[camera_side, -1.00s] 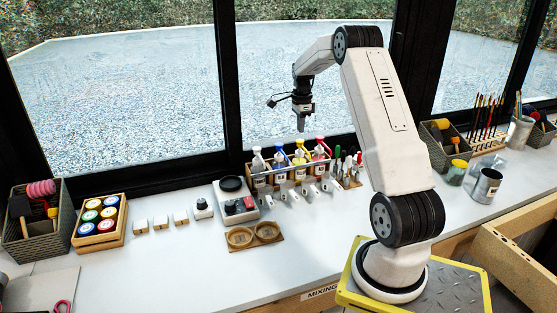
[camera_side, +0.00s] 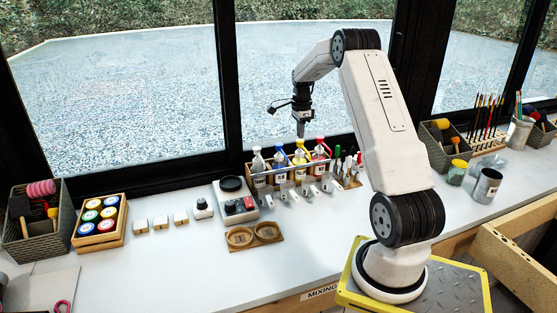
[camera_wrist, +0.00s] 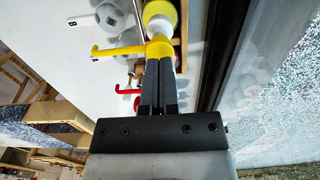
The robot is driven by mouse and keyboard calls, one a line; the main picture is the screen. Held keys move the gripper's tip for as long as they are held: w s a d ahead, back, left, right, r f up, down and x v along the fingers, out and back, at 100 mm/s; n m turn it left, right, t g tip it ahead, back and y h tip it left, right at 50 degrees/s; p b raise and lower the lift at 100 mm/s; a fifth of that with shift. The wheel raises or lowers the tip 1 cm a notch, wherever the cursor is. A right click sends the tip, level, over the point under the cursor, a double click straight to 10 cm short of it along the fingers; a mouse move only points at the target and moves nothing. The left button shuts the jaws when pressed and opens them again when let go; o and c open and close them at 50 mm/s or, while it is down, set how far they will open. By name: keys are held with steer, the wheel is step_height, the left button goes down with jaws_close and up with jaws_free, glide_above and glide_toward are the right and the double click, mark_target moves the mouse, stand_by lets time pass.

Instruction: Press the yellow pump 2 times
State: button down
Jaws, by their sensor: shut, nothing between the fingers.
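The yellow pump (camera_side: 299,155) stands in a wooden rack (camera_side: 272,186) between a blue-topped pump (camera_side: 279,158) and a red-topped pump (camera_side: 320,150). In the wrist view its yellow head (camera_wrist: 160,46) and spout (camera_wrist: 118,50) show, with the spout pointing left. My gripper (camera_side: 301,134) is shut and empty, pointing down just above the yellow pump. In the wrist view the closed fingertips (camera_wrist: 159,62) overlap the near side of the yellow head. I cannot tell whether they touch it.
A red spout (camera_wrist: 128,91) lies close to my fingers in the wrist view. The window is close behind the rack.

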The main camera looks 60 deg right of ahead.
steer(key=shift+f, duration=1)
stand_by(0.7)
steer(key=shift+r, duration=0.85)
steer(key=shift+f, duration=1.1)
stand_by(0.8)
steer(key=shift+r, duration=1.15)
stand_by(0.3)
steer(key=shift+r, duration=1.45)
